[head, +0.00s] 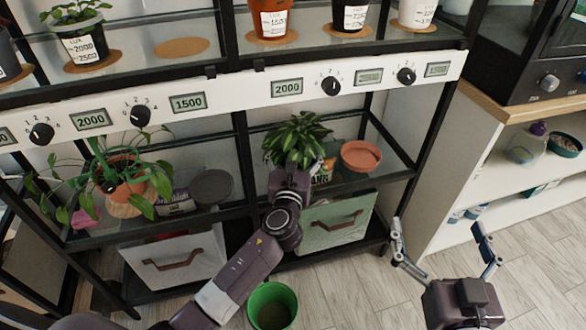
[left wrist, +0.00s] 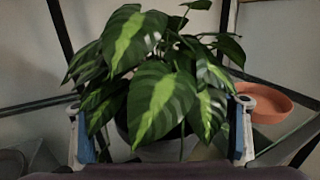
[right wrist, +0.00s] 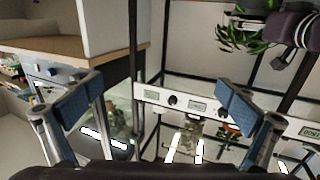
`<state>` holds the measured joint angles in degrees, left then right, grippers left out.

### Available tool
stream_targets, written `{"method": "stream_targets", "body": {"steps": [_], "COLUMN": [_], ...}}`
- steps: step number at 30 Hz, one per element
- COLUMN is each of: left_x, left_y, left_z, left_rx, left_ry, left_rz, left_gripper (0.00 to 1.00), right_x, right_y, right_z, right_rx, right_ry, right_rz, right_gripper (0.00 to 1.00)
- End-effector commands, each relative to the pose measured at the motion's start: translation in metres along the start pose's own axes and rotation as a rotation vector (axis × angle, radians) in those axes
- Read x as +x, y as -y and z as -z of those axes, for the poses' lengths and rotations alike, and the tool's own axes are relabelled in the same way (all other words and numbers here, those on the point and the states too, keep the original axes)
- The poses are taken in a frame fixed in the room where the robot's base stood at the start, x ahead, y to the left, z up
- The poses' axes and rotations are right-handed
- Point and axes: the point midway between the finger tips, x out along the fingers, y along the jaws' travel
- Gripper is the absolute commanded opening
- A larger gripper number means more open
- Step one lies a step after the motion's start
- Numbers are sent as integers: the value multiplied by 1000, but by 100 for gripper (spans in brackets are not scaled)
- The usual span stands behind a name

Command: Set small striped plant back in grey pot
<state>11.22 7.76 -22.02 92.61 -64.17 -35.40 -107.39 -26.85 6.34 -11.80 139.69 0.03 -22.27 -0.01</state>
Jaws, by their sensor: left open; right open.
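The striped plant (head: 297,135) has green leaves with pale yellow-green bands and is on the lower glass shelf. It fills the left wrist view (left wrist: 160,95), and its leaves hang over a dark, greyish pot (left wrist: 172,150) that is mostly hidden. I cannot tell how the plant sits in it. My left gripper (left wrist: 160,103) is open, one finger on each side of the plant and pot. My right gripper (head: 437,235) is open and empty, above the floor right of the rack.
A terracotta dish (head: 361,156) stands right of the plant. A grey dish (head: 211,188) and a trailing plant in a terracotta pot (head: 122,176) are to the left. A green bin (head: 272,306) stands on the floor. The control rail (head: 240,97) runs above the lower shelf.

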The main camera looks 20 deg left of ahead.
Motion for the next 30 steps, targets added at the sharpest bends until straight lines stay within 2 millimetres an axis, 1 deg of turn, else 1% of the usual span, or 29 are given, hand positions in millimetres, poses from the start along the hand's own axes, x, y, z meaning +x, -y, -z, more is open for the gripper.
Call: {"method": "stream_targets", "body": {"steps": [1,5,9,12,15,18,21,30], "left_x": [-11,-36,-67,-87,-102,-112,-117,-119], "left_y": [1,1,1,0,0,0,0,0], "left_z": [1,0,1,0,1,1,0,1], "left_rx": [2,1,1,1,2,1,1,1], "left_ry": [-5,-5,-6,-4,-3,-3,-1,-1], "left_rz": [2,3,3,2,2,2,2,1], "left_gripper": [74,74,74,74,74,74,74,74], "right_x": [-2,-8,-20,-29,-36,-40,-43,-44], "right_y": [-1,-5,-9,-11,-12,-13,-14,-14], "right_z": [-7,-35,-65,-82,-93,-100,-104,-105], "right_rx": [-1,-3,-3,-3,-3,-3,-3,-3], "right_ry": [42,177,317,398,452,485,502,507], "right_rz": [-3,-11,-19,-24,-27,-29,-30,-30], "right_gripper": [100,100,100,100,100,100,100,100]}}
